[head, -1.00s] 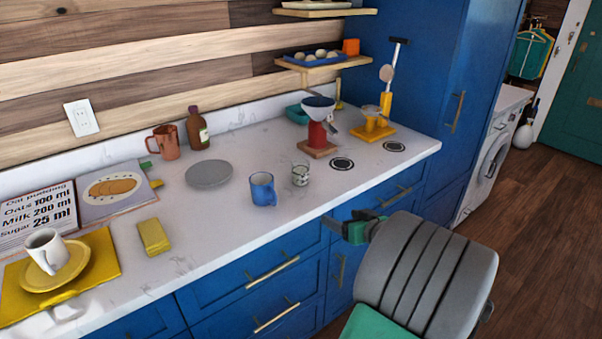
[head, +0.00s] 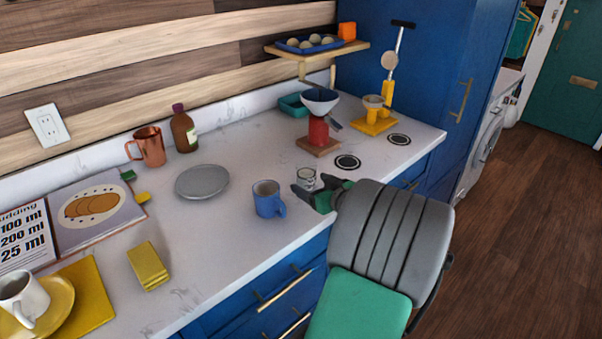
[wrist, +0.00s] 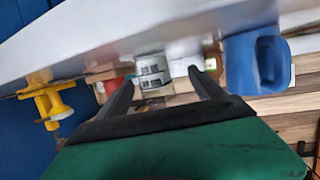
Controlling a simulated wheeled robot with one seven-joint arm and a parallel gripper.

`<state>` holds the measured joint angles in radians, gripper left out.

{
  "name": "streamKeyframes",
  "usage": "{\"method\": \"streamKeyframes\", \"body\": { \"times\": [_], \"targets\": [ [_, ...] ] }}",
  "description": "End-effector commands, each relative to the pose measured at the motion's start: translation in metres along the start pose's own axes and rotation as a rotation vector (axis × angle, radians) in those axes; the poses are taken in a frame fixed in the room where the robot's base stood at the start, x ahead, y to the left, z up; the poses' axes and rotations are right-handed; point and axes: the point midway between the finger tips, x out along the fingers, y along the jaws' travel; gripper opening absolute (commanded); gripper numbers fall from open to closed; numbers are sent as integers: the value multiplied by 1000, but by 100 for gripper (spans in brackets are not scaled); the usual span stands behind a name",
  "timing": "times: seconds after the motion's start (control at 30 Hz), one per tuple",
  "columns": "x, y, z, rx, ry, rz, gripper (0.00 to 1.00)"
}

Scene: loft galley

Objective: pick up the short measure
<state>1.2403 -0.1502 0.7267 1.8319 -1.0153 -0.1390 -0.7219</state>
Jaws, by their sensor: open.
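A small pale cup with dark marks, which looks like the short measure (head: 306,178), stands upright on the white counter near its front edge. In the wrist view the short measure (wrist: 152,72) shows between the two finger ends, just beyond them. My gripper (head: 316,192) is at the counter's front edge, close to the cup on its near side. In the wrist view my gripper (wrist: 160,82) is open, with nothing held. The fingers hide part of the cup's base in the head view.
A blue mug (head: 267,200) stands close left of the cup; it also shows in the wrist view (wrist: 256,62). A red stand with a white funnel (head: 319,132) and a yellow stand (head: 375,122) are behind to the right. A grey disc (head: 202,181) lies further left.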

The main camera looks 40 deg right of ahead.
Motion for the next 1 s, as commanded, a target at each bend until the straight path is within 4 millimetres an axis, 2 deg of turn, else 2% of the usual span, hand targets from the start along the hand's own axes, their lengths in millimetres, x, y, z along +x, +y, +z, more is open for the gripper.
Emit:
{"method": "streamKeyframes", "body": {
  "times": [0.3, 0.57, 1.0],
  "targets": [
    [48, 8, 0, 3, -1, 6, 78],
    [53, 8, 0, 2, 0, 7, 77],
    [53, 6, 0, 1, 0, 5, 41]
  ]
}}
